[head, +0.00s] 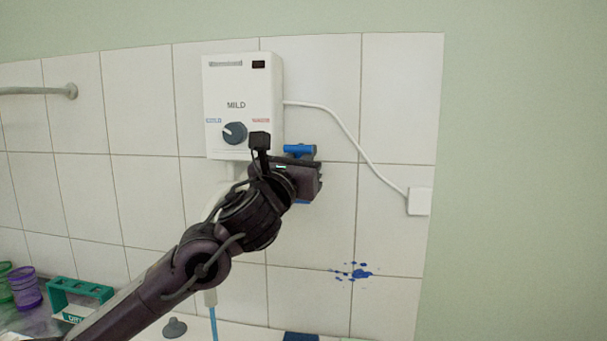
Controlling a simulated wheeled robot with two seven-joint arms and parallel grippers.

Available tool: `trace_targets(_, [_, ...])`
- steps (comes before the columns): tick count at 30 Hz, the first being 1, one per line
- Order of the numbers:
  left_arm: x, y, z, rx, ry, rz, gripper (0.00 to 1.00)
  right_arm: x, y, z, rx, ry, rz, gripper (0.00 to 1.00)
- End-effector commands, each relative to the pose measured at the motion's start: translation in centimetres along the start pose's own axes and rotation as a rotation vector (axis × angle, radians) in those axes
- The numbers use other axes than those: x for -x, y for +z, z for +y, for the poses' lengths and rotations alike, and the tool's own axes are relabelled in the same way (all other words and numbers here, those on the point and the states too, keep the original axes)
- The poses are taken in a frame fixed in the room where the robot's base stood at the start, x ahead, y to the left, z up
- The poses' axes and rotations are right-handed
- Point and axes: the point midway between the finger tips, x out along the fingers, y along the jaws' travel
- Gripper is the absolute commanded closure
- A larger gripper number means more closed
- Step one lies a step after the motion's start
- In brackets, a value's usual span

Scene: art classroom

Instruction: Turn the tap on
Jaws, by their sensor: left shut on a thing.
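A white water heater box (231,90) hangs on the tiled wall, marked "MILD", with a round dark dial (235,132) on its front. A white spout (210,298) comes down below it, partly behind my arm. A light blue strip (213,325) hangs under the spout's end; I cannot tell if it is water. My left gripper (308,180) is beside the box's lower right corner, shut on a part of the tap that it mostly hides. Blue parts (300,150) show above and below the gripper; what they belong to is unclear. My right gripper is out of view.
A white cable (338,121) runs from the box to a wall outlet (419,201). A metal rail (40,90) is on the left wall. A green rack (78,292) and a purple cup (25,290) stand at lower left.

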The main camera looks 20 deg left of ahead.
Motion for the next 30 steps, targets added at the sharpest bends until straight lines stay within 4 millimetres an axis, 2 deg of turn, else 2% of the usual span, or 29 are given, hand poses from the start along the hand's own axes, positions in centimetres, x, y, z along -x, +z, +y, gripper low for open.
trace_targets(10, [0.0, -0.1, -0.1, -0.002, -0.001, -0.001, 1.00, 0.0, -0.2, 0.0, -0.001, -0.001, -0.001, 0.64])
trace_targets(11, [0.0, -0.1, -0.1, -0.002, -0.001, -0.001, 0.87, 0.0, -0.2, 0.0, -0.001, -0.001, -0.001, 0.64])
trace_targets(15, [0.0, -0.1, -0.1, -0.002, -0.001, -0.002, 0.69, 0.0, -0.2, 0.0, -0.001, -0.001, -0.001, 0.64])
trace_targets(16, [0.0, -0.1, -0.1, -0.002, -0.001, -0.002, 0.67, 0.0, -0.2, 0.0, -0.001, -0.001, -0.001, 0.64])
trace_targets(25, [0.3, -0.1, 0.0, -0.002, -0.001, -0.003, 0.67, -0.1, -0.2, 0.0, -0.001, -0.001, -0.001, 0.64])
trace_targets(28, [1.4, -0.2, 0.0, -0.004, -0.002, -0.003, 0.67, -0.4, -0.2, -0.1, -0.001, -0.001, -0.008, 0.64])
trace_targets(30, [2.6, -0.3, -0.1, -0.007, -0.001, -0.002, 0.67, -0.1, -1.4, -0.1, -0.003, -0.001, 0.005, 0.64])
